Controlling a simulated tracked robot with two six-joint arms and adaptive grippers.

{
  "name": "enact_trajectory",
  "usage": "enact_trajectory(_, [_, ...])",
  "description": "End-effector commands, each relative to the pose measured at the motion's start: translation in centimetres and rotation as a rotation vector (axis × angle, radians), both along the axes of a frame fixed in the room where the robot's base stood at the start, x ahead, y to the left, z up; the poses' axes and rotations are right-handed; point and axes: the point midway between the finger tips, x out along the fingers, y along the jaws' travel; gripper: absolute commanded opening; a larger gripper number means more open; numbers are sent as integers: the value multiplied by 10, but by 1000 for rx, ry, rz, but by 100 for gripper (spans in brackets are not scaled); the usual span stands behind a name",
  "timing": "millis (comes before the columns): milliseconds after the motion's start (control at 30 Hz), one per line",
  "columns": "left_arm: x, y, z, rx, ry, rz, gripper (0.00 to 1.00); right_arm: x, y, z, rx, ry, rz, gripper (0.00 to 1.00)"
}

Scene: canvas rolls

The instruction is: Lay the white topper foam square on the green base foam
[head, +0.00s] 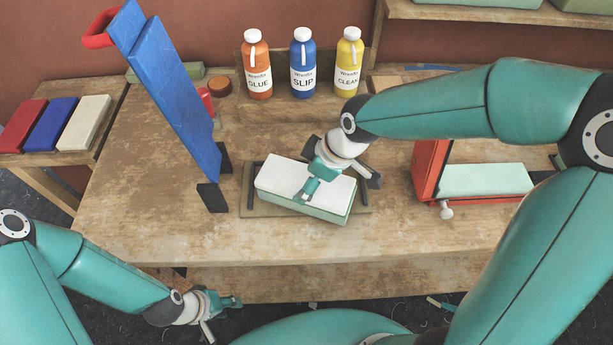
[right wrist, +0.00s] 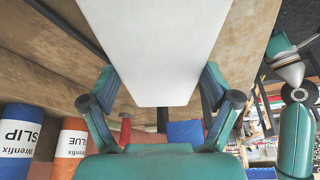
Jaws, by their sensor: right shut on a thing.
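The white topper foam square (head: 281,178) is over the green base foam (head: 318,212) on a flat board in the middle of the bench. Their edges look nearly lined up, and I see no clear gap between them. My right gripper (head: 318,178) comes down over the topper and is shut on it. In the right wrist view the white topper (right wrist: 152,45) runs between the fingers of the right gripper (right wrist: 155,95). My left gripper (head: 222,312) is low in front of the bench, empty, with its fingers apart.
A tall blue tilted piece (head: 172,90) stands left of the foam. A red frame with a pale green block (head: 485,180) is at right. Glue (head: 257,68), slip (head: 303,68) and clean (head: 348,68) bottles stand behind. The bench's front left is clear.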

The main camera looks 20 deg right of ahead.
Motion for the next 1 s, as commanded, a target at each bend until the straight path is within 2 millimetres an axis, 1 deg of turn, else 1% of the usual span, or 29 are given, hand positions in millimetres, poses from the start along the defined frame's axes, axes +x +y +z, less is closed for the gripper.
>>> enact_trajectory(267, [0, 0, -2, 0, 0, 0, 40, 0, 0, -2, -1, -1, 0, 58])
enact_trajectory(300, [0, 0, -1, 0, 0, 0, 40, 0, 0, -1, -1, -1, 0, 94])
enact_trajectory(333, [0, 0, -1, 0, 0, 0, 40, 0, 0, -1, -1, -1, 0, 99])
enact_trajectory(767, [0, 0, 0, 0, 0, 0, 40, 0, 0, 3, -1, -2, 0, 100])
enact_trajectory(867, [0, 0, 0, 0, 0, 0, 40, -1, -3, 11, 0, -5, -1, 100])
enact_trajectory(1000, [0, 0, -1, 0, 0, 0, 40, -6, -10, 32, 1, -7, 0, 100])
